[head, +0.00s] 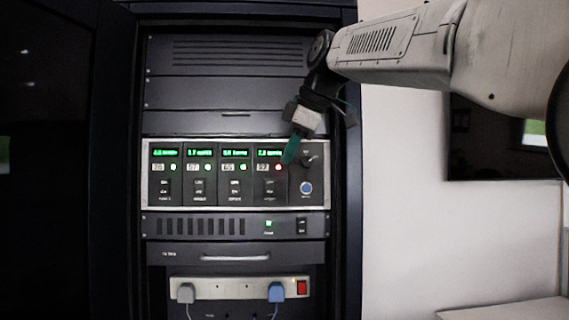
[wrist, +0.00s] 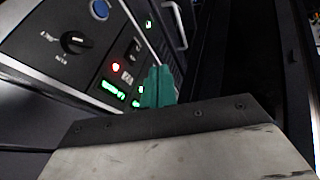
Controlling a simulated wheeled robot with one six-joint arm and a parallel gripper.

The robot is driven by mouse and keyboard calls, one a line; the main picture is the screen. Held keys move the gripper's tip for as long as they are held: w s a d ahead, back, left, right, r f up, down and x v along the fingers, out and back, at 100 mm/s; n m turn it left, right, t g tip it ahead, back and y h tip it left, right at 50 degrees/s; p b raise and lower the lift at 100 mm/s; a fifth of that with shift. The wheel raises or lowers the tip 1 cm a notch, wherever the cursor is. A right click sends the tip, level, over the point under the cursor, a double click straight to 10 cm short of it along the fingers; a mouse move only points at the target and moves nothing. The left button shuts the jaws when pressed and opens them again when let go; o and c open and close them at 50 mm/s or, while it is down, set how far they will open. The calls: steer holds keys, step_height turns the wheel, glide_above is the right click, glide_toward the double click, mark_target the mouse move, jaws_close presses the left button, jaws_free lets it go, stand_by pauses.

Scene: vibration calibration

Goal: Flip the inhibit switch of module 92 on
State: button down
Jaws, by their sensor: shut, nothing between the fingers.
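The calibration panel (head: 334,146) holds several modules in a row. The rightmost module (head: 259,198) has a label that looks like 92, though it is small and blurred. Its lamp (head: 278,167) is red, and it also glows red in the wrist view (wrist: 115,67). A small dark switch (head: 270,187) sits below the label; its position is too small to read. My gripper (head: 290,154) is in front of the upper right part of this module, with teal fingers shut and empty. In the wrist view the fingers (wrist: 159,72) point toward the modules; contact cannot be told.
A rotary knob (head: 307,158) and a blue button (head: 306,188) lie right of the modules. The other modules have green lamps. Below are a vented unit (head: 200,226), a drawer handle (head: 235,258) and a power strip (head: 232,288) with two plugs. The rack's side frame (head: 350,240) stands at the right.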

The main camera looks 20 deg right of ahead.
mark_target(274, 185)
steer(key=x, duration=0.3)
steer(key=w+d+x, duration=0.1)
steer(key=x, duration=0.6)
steer(key=shift+w+d+r, duration=0.15)
steer(key=shift+w+r, duration=0.2)
steer(key=shift+w, duration=0.05)
steer(key=shift+w+d, duration=0.15)
steer(key=shift+w, duration=0.4)
